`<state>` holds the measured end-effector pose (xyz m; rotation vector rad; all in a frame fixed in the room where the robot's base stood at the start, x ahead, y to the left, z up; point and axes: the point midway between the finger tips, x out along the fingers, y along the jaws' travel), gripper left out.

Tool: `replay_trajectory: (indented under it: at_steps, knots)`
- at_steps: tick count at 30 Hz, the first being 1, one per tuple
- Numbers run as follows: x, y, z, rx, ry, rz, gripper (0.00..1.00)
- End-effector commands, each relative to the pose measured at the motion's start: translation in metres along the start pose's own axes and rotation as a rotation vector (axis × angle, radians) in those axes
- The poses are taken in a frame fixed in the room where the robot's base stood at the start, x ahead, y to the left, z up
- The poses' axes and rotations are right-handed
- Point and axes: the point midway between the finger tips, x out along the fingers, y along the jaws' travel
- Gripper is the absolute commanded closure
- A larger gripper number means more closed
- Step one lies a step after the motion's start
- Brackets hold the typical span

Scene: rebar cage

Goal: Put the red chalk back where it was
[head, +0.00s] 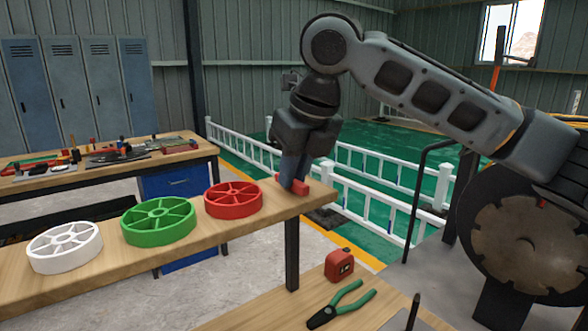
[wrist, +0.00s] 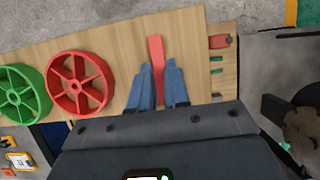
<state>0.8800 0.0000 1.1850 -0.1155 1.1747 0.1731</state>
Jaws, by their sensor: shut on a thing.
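The red chalk (wrist: 156,56) is a long red bar between my gripper's blue fingers in the wrist view. My gripper (wrist: 158,77) is shut on it, and one end sticks out past the fingertips. In the head view my gripper (head: 293,182) points down over the right end of the wooden table, with small red ends of the chalk (head: 301,188) showing beside the fingers. The chalk is at or just above the tabletop; I cannot tell whether it touches. A red spoked wheel (head: 233,199) lies just left of it.
A green wheel (head: 158,220) and a white wheel (head: 65,246) lie further left on the same table (head: 199,258). A nearer table holds a red tape measure (head: 339,265) and green-handled pliers (head: 342,304). A white railing (head: 375,205) stands behind. A cluttered workbench is at back left.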

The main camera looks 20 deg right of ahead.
Motion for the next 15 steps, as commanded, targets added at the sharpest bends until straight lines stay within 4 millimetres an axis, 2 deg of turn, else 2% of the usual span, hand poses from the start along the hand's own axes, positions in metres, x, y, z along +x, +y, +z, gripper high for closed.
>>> replay_trajectory:
  at_steps: [1, 2, 9, 15]
  knots:
    - [0.0018, 0.0, -0.0008, 0.0, 0.0, 0.0, 1.0]
    - [0.0014, -0.0001, -0.0006, 0.0, 0.0, 0.0, 0.82]
    - [0.001, -0.0001, -0.0004, 0.0, 0.0, 0.0, 0.59]
    - [0.0009, -0.0001, -0.0004, 0.0, 0.0, 0.0, 0.59]
